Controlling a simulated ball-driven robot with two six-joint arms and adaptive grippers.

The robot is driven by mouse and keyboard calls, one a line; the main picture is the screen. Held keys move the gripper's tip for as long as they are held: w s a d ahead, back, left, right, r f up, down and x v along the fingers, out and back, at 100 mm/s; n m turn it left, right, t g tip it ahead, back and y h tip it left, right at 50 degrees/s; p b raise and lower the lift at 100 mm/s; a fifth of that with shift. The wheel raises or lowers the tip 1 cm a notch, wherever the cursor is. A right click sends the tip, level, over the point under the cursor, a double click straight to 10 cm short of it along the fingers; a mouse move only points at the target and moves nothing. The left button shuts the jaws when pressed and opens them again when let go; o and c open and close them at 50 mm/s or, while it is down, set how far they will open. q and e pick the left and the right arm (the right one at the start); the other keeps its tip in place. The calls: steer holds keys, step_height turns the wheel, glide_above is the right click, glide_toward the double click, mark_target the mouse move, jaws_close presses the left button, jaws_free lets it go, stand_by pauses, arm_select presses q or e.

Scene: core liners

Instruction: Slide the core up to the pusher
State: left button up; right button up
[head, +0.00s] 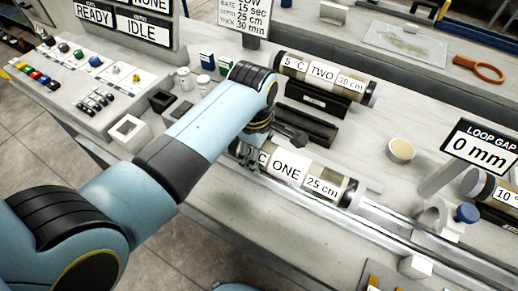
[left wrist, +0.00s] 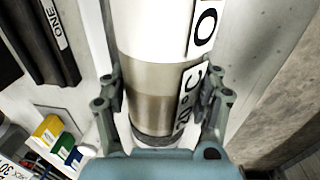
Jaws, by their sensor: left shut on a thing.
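The core labelled ONE, 25 cm (head: 287,169) lies along a pale metal rail (head: 385,222) in the head view. It is a clear tube with dark ends and white labels. My left gripper (head: 257,152) is shut on its left end, partly hidden by my arm. In the left wrist view the core (left wrist: 155,75) runs between the two fingers of my left gripper (left wrist: 162,105), one on each side. A grey bracket with a blue knob (head: 467,213) stands by the rail to the right, apart from the core; I cannot tell whether it is the pusher. My right gripper is not in view.
The core labelled TWO, 30 cm (head: 323,77) lies behind, near dark cradles (head: 302,128). A small bowl (head: 401,150) and the LOOP GAP 0 mm sign (head: 482,147) are at right. A button panel (head: 80,68) is at left. The rail right of core ONE looks clear.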

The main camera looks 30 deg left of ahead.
arm_select(q)
steer(key=shift+w+a+r+p, duration=0.15)
steer(key=shift+a+p, duration=0.25)
steer(key=shift+a, duration=0.45)
steer(key=o, duration=1.8)
steer(key=shift+a, duration=0.3)
steer(key=shift+d, duration=0.25)
steer(key=r, duration=0.4)
steer(key=s+r, duration=0.1)
steer(key=r, duration=0.6)
steer(key=shift+s+r, duration=0.25)
steer(key=shift+r, duration=0.15)
